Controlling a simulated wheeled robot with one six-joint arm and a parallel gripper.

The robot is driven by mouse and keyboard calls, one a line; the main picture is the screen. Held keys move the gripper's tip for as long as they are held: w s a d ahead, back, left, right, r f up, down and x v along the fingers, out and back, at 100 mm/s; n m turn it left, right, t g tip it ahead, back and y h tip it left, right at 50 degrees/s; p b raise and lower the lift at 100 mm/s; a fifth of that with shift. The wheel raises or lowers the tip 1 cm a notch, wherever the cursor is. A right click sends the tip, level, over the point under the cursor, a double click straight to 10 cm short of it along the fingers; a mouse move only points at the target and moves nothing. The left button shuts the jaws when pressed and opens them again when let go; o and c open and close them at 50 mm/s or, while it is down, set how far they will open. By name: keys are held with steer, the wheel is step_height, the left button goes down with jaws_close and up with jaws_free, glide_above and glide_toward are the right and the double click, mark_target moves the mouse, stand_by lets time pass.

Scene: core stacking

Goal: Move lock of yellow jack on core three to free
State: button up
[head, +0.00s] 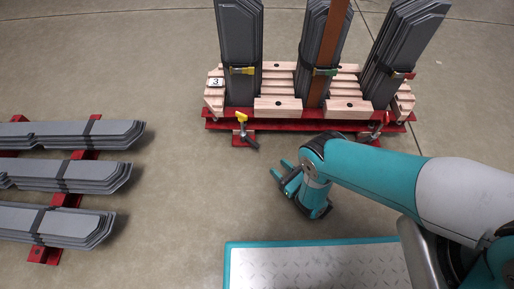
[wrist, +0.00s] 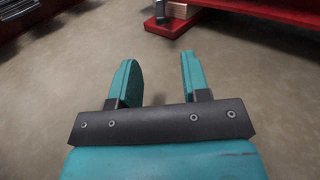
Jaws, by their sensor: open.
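Core three (head: 280,107) stands at the top of the head view, a frame of pale wood blocks and red beams with a small "3" sign (head: 215,82). The yellow jack (head: 241,120) is at its front left corner, with a yellow top and a dark lever (head: 249,142) pointing down and right; I cannot tell its lock position. My gripper (head: 281,169) is open and empty over the floor, below and right of the yellow jack and apart from it. In the wrist view the teal fingers (wrist: 157,65) are spread with only floor between them.
A red jack (head: 380,124) is at core three's front right. Grey sheet stacks (head: 239,45) stand upright on the core. More grey stacks (head: 70,173) lie on red supports at left. A metal-plated platform (head: 315,270) is at the bottom. Floor between is clear.

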mark_target(258, 148)
steer(key=b+x, duration=0.2)
steer(key=x, duration=0.1)
steer(key=b+x, duration=0.3)
steer(key=x, duration=0.1)
steer(key=b+x, duration=0.2)
steer(key=x, duration=0.1)
steer(key=shift+w+a+f+b, duration=0.15)
steer(key=shift+f+b, duration=0.15)
steer(key=shift+f, duration=0.1)
steer(key=shift+w+a+r+b, duration=0.35)
steer(key=shift+w+a+b, duration=0.35)
steer(key=shift+b, duration=0.25)
steer(key=shift+d, duration=0.1)
jaws_close()
